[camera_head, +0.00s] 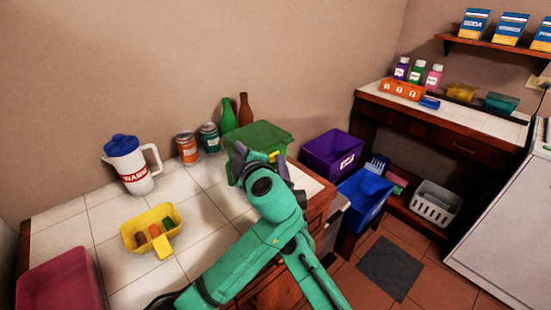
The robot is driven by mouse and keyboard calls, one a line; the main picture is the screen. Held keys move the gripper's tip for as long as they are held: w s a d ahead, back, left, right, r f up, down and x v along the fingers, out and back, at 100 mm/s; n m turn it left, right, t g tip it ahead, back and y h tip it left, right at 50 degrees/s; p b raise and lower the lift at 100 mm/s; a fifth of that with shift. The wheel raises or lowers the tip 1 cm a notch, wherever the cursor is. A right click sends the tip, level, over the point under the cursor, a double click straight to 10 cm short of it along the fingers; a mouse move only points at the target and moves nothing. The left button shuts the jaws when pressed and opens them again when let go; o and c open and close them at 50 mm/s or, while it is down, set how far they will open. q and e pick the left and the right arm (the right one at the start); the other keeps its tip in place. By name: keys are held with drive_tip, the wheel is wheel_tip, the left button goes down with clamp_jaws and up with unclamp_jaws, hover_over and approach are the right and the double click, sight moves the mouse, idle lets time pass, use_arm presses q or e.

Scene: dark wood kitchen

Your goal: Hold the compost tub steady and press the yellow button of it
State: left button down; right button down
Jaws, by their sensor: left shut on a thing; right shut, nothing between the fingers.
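The compost tub (259,134) is a green box on the white tiled counter, near its back right part. A small yellow piece (273,156), seemingly its button, shows at its front, partly covered by my grippers. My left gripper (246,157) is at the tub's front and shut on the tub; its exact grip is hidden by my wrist. My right gripper (282,165) is shut and empty, just right of the yellow piece; I cannot tell whether it touches it. My teal arms overlap and hide the tub's lower front.
Green and brown bottles (237,112) and two cans (198,143) stand behind and left of the tub. A white jug (129,168) and yellow container (138,241) are further left. Purple (319,150) and blue (362,207) bins are right of the counter edge.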

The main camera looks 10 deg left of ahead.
drive_tip(key=shift+s+a+y, duration=0.1)
drive_tip(key=shift+a+y, duration=0.2)
drive_tip(key=shift+a, duration=0.05)
idle(0.3)
drive_tip(key=shift+s+d+f, duration=0.1)
drive_tip(key=shift+s+d, duration=0.5)
drive_tip(key=shift+d, duration=0.1)
drive_tip(key=s+d, duration=0.1)
drive_tip(key=d, duration=0.1)
drive_tip(key=s+d, duration=0.2)
drive_tip(key=shift+d, duration=0.1)
idle(2.6)
